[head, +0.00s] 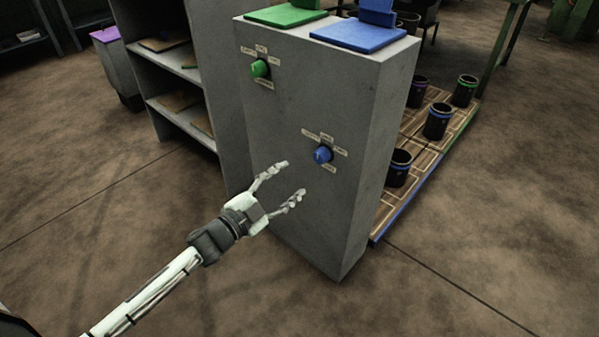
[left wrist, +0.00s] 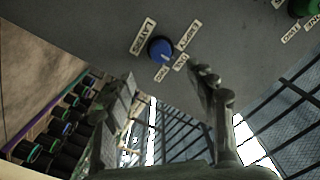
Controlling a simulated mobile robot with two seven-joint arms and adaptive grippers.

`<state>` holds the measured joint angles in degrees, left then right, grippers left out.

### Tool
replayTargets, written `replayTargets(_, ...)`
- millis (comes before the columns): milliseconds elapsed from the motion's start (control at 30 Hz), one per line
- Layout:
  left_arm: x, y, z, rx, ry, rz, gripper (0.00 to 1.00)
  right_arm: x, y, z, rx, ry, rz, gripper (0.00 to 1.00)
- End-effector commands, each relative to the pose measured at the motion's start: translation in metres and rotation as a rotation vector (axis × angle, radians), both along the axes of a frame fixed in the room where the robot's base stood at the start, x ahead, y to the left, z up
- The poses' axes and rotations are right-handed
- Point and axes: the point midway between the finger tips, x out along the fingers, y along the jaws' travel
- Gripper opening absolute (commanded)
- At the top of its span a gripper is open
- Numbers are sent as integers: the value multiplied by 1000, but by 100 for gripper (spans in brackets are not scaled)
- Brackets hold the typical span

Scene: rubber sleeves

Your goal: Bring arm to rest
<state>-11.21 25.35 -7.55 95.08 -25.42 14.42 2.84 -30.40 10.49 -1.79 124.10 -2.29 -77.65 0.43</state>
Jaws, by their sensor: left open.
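My left gripper (head: 293,180) is open and empty in front of the grey cabinet (head: 300,230), below and left of the blue knob (head: 322,154). In the left wrist view, the open fingers (left wrist: 165,100) show with the blue knob (left wrist: 160,50) beyond them. A gap shows between the fingers and the knob. The green knob (head: 260,68) is higher up on the same cabinet face, and part of it shows in the left wrist view (left wrist: 304,6). Small labels surround both knobs. My right gripper is in neither view.
A green plate (head: 286,15) and a blue plate (head: 358,36) lie on the cabinet top. A grey shelf (head: 172,60) stands behind left. Several black cups, one at the front (head: 398,168), stand on a wooden pallet (head: 412,190) at the right. The floor in front is clear.

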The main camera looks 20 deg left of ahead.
Motion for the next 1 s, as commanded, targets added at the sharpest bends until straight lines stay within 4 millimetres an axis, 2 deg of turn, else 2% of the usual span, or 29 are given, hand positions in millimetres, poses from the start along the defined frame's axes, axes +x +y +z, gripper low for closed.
replayTargets(133, -7, 3, 0, 0, -1, -1, 56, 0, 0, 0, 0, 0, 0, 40)
replayTargets(600, -8, 3, 0, -1, 0, 1, 56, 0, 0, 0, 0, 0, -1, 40)
replayTargets(700, -8, 7, -5, -14, 34, 40, 56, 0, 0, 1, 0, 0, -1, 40)
replayTargets(767, -11, 14, -14, -33, 86, 99, 56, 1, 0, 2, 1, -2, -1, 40)
replayTargets(867, -24, 32, -42, -83, 239, 252, 56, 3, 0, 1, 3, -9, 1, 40)
replayTargets(967, -57, 49, -82, -141, 463, 431, 56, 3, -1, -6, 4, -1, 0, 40)
replayTargets(1000, -76, 53, -99, -163, 561, 496, 56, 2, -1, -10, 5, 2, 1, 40)
